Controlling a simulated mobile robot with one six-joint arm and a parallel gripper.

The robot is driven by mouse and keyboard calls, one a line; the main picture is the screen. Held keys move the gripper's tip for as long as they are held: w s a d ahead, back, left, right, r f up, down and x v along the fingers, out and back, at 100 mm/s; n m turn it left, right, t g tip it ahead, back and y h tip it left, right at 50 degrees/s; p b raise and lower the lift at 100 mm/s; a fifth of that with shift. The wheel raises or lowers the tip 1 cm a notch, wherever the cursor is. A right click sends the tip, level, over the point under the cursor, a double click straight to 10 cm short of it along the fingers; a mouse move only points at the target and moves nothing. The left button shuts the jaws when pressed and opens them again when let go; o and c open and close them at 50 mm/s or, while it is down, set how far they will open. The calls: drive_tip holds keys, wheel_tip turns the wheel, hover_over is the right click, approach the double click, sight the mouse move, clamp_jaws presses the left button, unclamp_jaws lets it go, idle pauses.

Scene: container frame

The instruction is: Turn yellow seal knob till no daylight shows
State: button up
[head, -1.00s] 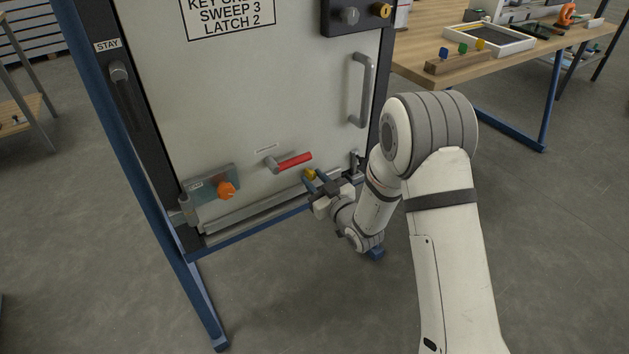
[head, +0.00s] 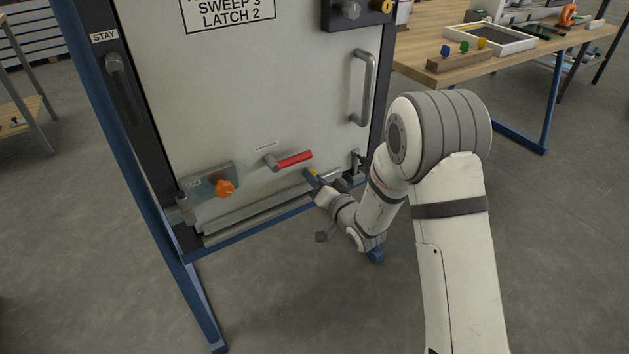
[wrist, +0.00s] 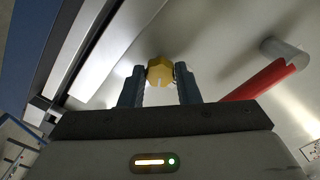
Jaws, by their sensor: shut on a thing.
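The yellow seal knob (wrist: 160,72) sits on the lower part of the grey door panel (head: 230,100). In the wrist view it is between the two blue fingers of my gripper (wrist: 160,86), which is shut on it. In the head view my gripper (head: 312,178) reaches the door just below the red-handled lever, and its fingers hide most of the knob (head: 311,171). The grey sweep seal bar (head: 250,217) runs along the door's bottom edge. I cannot tell from these views whether daylight shows under it.
The red lever (head: 294,159) is close above my gripper, and it also shows in the wrist view (wrist: 262,80). An orange knob (head: 224,187) on a grey plate is to the left. A vertical pull handle (head: 363,88) is at upper right. A workbench (head: 430,62) stands at right.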

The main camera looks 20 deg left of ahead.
drive_tip(key=shift+w+d+m+p, duration=0.1)
drive_tip(key=shift+m+p, duration=1.25)
drive_tip(key=shift+m, duration=8.25)
drive_tip(key=o, duration=1)
drive_tip(key=shift+c, duration=0.2)
drive_tip(key=p+v, duration=0.1)
drive_tip(key=v, duration=0.7)
drive_tip(key=shift+p, duration=0.4)
